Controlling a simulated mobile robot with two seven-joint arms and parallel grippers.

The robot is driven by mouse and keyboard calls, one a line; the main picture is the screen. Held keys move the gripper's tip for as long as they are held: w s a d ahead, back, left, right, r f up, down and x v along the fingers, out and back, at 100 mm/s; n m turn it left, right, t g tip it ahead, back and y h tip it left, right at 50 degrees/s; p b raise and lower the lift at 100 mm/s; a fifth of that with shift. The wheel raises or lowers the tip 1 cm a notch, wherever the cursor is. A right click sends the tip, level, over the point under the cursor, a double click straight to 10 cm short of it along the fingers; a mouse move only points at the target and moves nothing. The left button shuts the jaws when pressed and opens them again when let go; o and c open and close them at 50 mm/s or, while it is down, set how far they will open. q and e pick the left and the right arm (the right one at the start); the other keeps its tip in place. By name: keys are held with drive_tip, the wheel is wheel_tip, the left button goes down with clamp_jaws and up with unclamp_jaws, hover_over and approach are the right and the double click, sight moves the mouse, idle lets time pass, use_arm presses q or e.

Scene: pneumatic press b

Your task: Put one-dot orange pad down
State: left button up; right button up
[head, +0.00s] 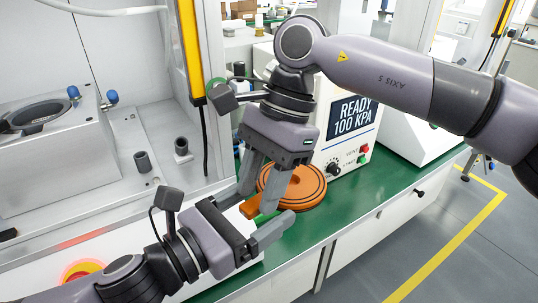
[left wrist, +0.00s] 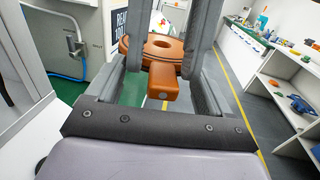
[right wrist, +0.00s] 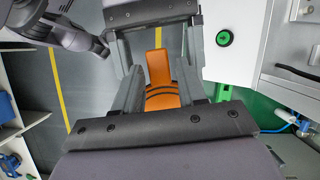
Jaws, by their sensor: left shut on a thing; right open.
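The orange pad (head: 298,187) is a round disc with dark rings, a central recess and a block-like tab (head: 250,206). A single pale dot shows on the tab's end in the left wrist view (left wrist: 163,82). My left gripper (head: 266,208) is shut on the pad at the bench's front edge. Whether the pad touches the bench is unclear. My right gripper (head: 262,190) is open, reaching down from above beside the tab and pad. In the right wrist view, the tab (right wrist: 158,66) and ringed disc (right wrist: 162,98) show between its fingers.
The green bench top (head: 395,180) has free room to the right of the pad. Behind it stands a white control box (head: 345,145) reading READY 100 KPA. The press enclosure with a yellow strip (head: 191,50) and a red button (head: 83,270) are at left.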

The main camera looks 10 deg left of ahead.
drive_tip(key=shift+s+a+f, duration=0.1)
drive_tip(key=shift+s+f, duration=0.1)
drive_tip(key=shift+f, duration=0.25)
clamp_jaws()
use_arm(q)
drive_tip(key=o, duration=1.5)
